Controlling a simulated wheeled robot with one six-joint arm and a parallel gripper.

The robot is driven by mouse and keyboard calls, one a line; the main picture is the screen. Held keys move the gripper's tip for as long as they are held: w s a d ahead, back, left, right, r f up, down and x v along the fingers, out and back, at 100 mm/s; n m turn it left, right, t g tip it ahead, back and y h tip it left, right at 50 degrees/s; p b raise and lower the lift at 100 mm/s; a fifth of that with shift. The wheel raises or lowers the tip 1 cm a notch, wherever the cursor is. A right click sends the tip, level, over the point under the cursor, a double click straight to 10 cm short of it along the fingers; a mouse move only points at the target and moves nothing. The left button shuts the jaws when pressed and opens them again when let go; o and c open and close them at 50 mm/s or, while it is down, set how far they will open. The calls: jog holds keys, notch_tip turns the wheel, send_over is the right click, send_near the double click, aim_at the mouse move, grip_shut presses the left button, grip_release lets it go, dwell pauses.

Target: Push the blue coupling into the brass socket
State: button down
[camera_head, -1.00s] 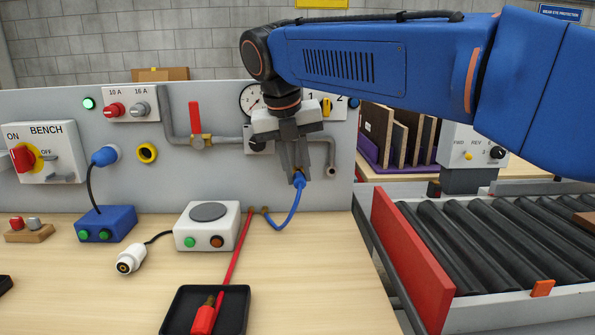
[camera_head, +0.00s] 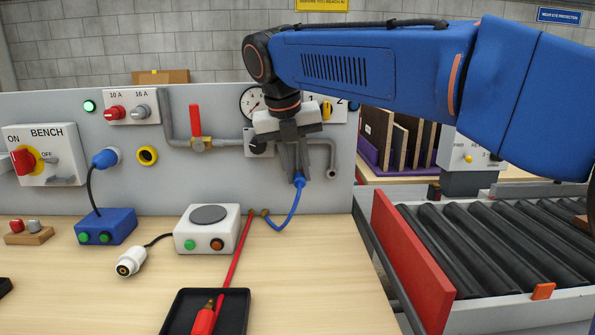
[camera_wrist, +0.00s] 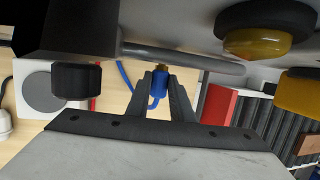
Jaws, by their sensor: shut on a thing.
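The blue coupling (camera_head: 299,181) is at the upper end of a blue hose (camera_head: 293,208) that loops up from the bench. My gripper (camera_head: 299,173) is shut on the coupling and holds it in front of the grey wall panel, above the bench. In the wrist view my gripper (camera_wrist: 161,84) has the blue coupling (camera_wrist: 160,85) between its fingers, with a brassy tip showing. A grey pipe bends down just right of my gripper, and its brownish open end (camera_head: 332,175) may be the brass socket. The coupling is apart from that end.
A red-handled valve (camera_head: 196,122) and gauge (camera_head: 250,103) are on the panel close left of my gripper. A white box (camera_head: 207,229), red hose (camera_head: 236,255) and black tray (camera_head: 241,318) are on the bench. A roller conveyor (camera_head: 480,250) stands right. The front right bench is clear.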

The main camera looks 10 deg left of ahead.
jog(key=shift+w, duration=0.15)
jog(key=c, duration=1.5)
grip_release()
jog(key=v, duration=1.7)
jog(key=shift+r, duration=0.15)
